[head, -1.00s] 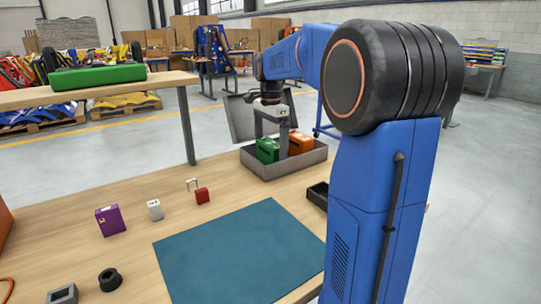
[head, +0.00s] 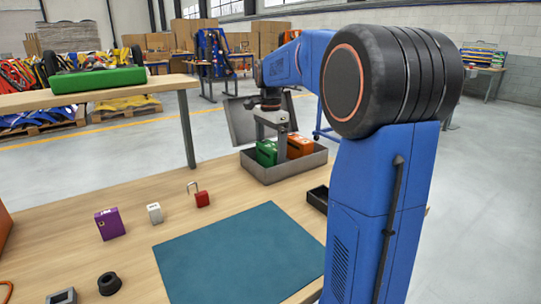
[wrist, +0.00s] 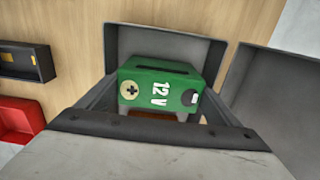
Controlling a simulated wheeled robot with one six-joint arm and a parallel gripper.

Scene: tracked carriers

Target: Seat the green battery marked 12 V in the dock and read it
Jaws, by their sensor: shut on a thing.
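The green battery (wrist: 160,88) marked 12 V shows between my gripper's fingers in the wrist view, its marked face towards the camera. In the head view the green battery (head: 266,153) stands in an open grey case (head: 285,174) beside an orange battery (head: 302,145). My gripper (head: 271,139) reaches down into the case and is shut on the green battery. The fingertips are partly hidden by the batteries and case. I cannot make out the dock for certain.
The teal mat (head: 240,255) is clear. A raised shelf (head: 60,98) is at left.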

